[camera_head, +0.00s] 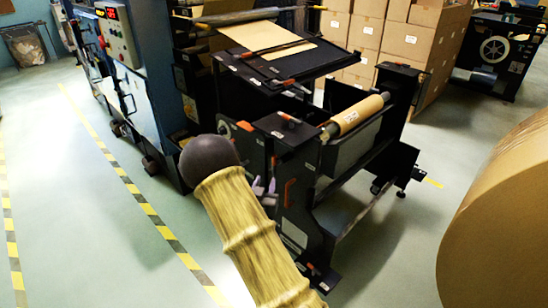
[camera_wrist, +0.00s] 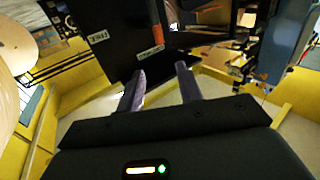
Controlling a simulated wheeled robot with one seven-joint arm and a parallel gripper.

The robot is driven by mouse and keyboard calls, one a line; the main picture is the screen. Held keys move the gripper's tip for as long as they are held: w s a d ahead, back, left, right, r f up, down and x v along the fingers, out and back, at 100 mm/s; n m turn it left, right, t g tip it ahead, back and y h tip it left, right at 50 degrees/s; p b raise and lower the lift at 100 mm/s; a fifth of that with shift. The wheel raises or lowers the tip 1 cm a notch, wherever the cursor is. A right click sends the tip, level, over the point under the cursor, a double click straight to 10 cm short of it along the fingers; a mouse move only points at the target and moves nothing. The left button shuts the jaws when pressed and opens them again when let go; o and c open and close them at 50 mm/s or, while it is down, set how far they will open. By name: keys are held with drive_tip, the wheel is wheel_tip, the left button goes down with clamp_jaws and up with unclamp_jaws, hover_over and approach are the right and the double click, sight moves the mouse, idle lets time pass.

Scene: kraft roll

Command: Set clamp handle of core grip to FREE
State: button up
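The black unwind stand (camera_head: 330,235) carries a small kraft roll (camera_head: 358,115) on a shaft. An orange handle (camera_head: 288,192) shows on its near side plate, close to my gripper (camera_head: 263,187). In the wrist view, my gripper (camera_wrist: 160,69) has two purple-grey fingers apart with nothing between them. Past the fingertips is a dark plate with a white label reading FREE (camera_wrist: 98,37) and a second label (camera_wrist: 150,52), too small to read. An orange handle (camera_wrist: 157,35) ends near the second label, away from FREE. The fingers appear apart from it; the clamp's pivot is unclear.
A blue machine cabinet (camera_head: 160,85) stands to the left, with a yellow-black floor line (camera_head: 150,210) beside it. A large kraft roll (camera_head: 505,220) fills the right edge. Stacked cartons (camera_head: 405,40) are behind the stand. Bare floor lies right of the stand.

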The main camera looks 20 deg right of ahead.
sight(274, 158)
drive_tip(key=x, duration=1.5)
clamp_jaws()
